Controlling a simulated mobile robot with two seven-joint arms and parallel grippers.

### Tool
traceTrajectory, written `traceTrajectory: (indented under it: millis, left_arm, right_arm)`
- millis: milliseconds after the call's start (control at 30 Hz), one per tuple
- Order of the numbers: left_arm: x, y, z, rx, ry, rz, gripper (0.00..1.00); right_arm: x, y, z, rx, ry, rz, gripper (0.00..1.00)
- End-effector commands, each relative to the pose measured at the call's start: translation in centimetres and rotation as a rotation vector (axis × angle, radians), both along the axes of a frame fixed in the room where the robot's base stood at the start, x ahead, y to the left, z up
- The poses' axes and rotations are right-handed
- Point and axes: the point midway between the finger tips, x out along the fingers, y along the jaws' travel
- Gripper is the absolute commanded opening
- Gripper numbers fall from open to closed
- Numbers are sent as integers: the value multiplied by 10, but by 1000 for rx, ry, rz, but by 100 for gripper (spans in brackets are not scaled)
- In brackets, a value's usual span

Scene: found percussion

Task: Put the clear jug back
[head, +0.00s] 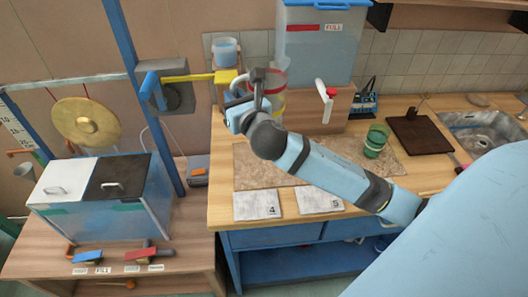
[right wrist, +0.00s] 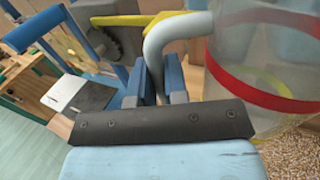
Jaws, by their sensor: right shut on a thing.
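The clear jug (head: 279,101) with red bands is at the back left of the wooden counter, in front of the blue water tank (head: 318,52). My right gripper (head: 254,92) is at its left side. In the right wrist view the two blue fingers (right wrist: 160,82) are shut on the jug's pale curved handle (right wrist: 163,40), and the jug (right wrist: 275,78) stands out to the right. The jug is partly hidden by my gripper in the head view. I cannot tell whether its base touches anything. My left gripper is not in view.
A red-handled tap (head: 328,95) is right of the jug. A yellow bracket (head: 190,77) and small bucket (head: 226,52) are close on the left. A green tumbler (head: 376,142), a dark board (head: 420,132) and number cards (head: 257,205) lie on the counter. The mat (head: 262,172) has bare room.

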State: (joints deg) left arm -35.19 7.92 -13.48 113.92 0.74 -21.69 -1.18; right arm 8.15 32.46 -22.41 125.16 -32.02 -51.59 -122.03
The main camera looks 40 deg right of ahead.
Motion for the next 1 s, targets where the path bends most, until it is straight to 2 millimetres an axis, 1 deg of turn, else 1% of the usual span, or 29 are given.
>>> traceTrajectory:
  millis: [33, 100, 167, 267, 400, 600, 700, 800, 1000]
  left_arm:
    - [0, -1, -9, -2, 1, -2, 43]
    - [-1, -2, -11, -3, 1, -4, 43]
    - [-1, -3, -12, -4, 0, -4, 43]
    - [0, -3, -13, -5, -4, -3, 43]
    - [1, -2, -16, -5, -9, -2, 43]
    - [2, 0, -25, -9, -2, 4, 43]
    - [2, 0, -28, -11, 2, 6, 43]
    - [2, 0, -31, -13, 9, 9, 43]
    - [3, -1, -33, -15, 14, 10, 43]
  right_arm:
    - [4, -4, 2, -3, -3, -7, 0]
    - [7, -7, 4, -3, 5, -13, 0]
    - [8, -8, 0, -3, 8, -17, 0]
    - [8, -8, -19, -1, 14, -19, 0]
    - [8, -8, -58, -1, 15, -18, 0]
    - [8, -8, -111, -2, 14, -18, 0]
    - [8, -8, -131, -1, 12, -19, 0]
    - [8, -8, -143, -1, 10, -18, 0]
    - [8, -8, -156, -2, 10, -18, 0]
